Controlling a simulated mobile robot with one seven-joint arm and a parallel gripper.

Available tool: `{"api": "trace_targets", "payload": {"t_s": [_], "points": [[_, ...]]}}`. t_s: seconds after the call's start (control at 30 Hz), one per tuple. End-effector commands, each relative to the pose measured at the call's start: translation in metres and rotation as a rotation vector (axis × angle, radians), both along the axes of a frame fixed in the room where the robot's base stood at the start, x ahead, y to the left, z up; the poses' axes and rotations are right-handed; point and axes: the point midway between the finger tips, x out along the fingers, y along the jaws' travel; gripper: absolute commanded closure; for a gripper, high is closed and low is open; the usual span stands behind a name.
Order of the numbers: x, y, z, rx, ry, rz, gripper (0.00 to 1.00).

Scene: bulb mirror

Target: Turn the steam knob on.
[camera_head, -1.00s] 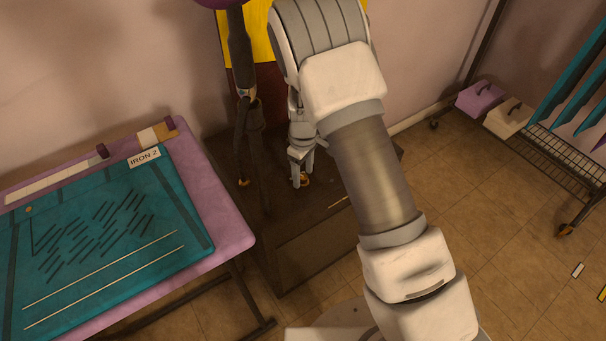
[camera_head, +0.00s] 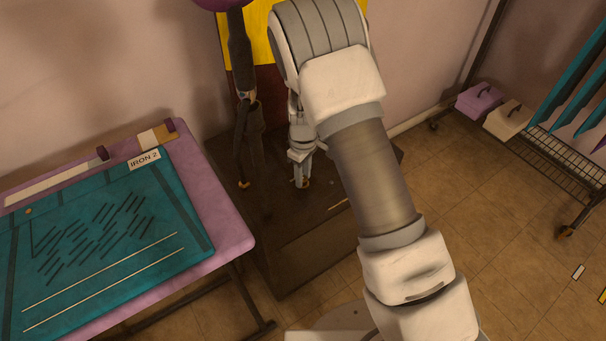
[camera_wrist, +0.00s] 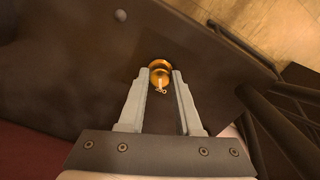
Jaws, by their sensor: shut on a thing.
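The steam knob is a small round orange-brass knob (camera_wrist: 159,67) with a pale pointer-like mark, on top of the dark brown cabinet (camera_head: 310,235). In the wrist view my gripper (camera_wrist: 160,75) has one finger on each side of the knob, closed on it. The mark points towards the gripper's palm in that view. In the head view my gripper (camera_head: 302,182) reaches down to the cabinet top, and the knob (camera_head: 306,183) is mostly hidden by the fingers.
A purple ironing table (camera_head: 232,228) with a teal cover and an "IRON 2" label stands at left. A dark hanging hose (camera_head: 252,130) is just left of my gripper. A rack (camera_head: 560,152) with purple and cream boxes stands at right. Tiled floor lies open between.

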Motion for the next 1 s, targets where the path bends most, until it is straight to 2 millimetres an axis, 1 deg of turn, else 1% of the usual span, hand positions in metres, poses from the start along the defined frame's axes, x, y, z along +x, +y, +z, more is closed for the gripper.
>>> {"api": "trace_targets", "payload": {"t_s": [0.17,0.37,1.0], "points": [[0.0001,-0.0004,0.001,0.0,0.0,-0.06,1.0],[0.0002,-0.0005,0.0016,0.001,0.001,-0.197,1.0],[0.0001,-0.0003,0.0015,0.0,0.0,-0.779,1.0]]}}
